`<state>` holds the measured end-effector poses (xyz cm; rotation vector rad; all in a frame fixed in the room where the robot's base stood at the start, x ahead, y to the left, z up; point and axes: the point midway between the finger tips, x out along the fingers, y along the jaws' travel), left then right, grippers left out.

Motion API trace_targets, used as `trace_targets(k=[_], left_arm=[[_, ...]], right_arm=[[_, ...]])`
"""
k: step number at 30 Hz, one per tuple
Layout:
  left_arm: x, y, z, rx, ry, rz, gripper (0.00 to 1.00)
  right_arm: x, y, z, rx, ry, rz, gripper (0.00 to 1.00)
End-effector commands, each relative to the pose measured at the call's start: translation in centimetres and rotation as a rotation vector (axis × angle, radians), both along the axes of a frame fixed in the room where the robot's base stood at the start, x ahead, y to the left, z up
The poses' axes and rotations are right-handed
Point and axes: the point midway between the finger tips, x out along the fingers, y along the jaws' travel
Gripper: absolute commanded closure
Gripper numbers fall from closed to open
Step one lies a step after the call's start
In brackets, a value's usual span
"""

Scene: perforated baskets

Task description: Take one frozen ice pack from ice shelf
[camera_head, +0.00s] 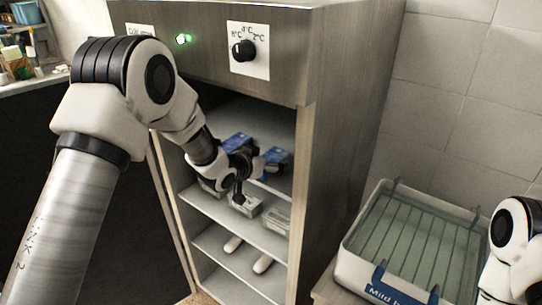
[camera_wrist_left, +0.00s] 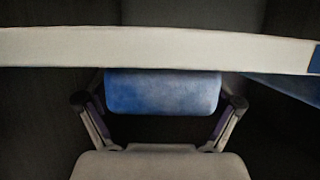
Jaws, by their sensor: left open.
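A blue ice pack (camera_head: 277,157) lies on the upper shelf of the open steel cabinet, and another blue pack (camera_head: 236,141) shows behind my arm. My left gripper (camera_head: 262,168) is inside the cabinet at that shelf, close to the packs, and is open. Part of another blue thing (camera_wrist_left: 288,88) shows at the right. My right gripper is out of view.
Lower shelves hold boxes (camera_head: 277,214) and pale elongated items (camera_head: 263,263). The cabinet's side wall (camera_head: 340,120) and shelves bound the arm closely.

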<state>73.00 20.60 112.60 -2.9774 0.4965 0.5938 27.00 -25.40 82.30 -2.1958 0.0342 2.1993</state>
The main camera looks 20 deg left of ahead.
Motion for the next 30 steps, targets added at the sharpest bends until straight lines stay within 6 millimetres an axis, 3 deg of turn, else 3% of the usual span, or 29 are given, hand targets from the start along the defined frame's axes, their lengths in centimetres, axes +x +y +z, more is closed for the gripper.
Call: trace_targets(k=[7,8,13,14,23,26,30], left_arm=[[0.4,-0.2,-0.4,0.0,0.001,0.0,0.08],[0.4,-0.2,-0.4,0.0,0.001,0.0,0.15],[0.4,-0.2,-0.4,0.0,0.001,0.0,0.76],[0.4,-0.2,-0.4,0.0,0.001,0.0,0.8],[0.4,-0.2,-0.2,0.001,0.002,0.0,0.8],[0.5,-0.2,1.0,-0.001,-0.002,0.0,0.8],[0.5,-0.2,4.2,0.001,-0.007,-0.001,0.8]], right_arm=[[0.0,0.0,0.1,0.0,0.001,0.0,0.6],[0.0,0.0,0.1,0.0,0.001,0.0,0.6],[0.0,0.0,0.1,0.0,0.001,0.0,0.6],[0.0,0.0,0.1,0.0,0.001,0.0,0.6],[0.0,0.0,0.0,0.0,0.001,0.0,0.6],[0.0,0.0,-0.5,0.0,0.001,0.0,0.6],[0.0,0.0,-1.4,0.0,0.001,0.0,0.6]])
